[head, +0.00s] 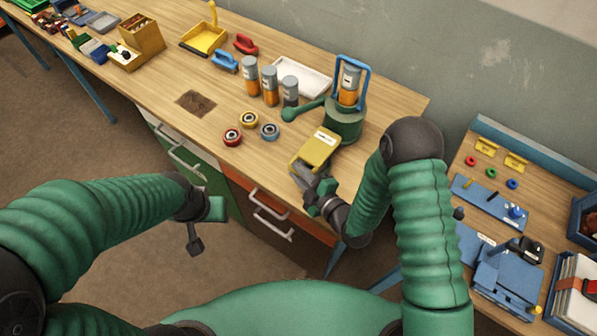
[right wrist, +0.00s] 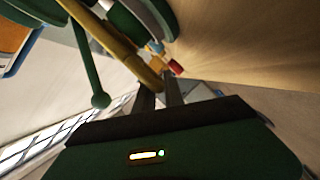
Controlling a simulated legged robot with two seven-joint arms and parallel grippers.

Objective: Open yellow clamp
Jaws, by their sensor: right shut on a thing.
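The yellow clamp (head: 317,150) stands at the front edge of the wooden bench, with a pale label on its top and a yellow bar along its near side. It is next to a green round-based device (head: 343,122). My right gripper (head: 303,176) is at the clamp's near end, shut on its yellow bar. In the right wrist view the bar (right wrist: 118,48) runs diagonally down to my fingertips (right wrist: 160,92). The clamp's far side is hidden.
The green device has a lever with a ball end (head: 289,114) and a blue frame (head: 352,75) around a grey-orange cylinder. Several bearings (head: 249,119) and cylinders (head: 269,85) stand left of it. A white tray (head: 302,78) lies behind. A second bench (head: 480,200) is at right.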

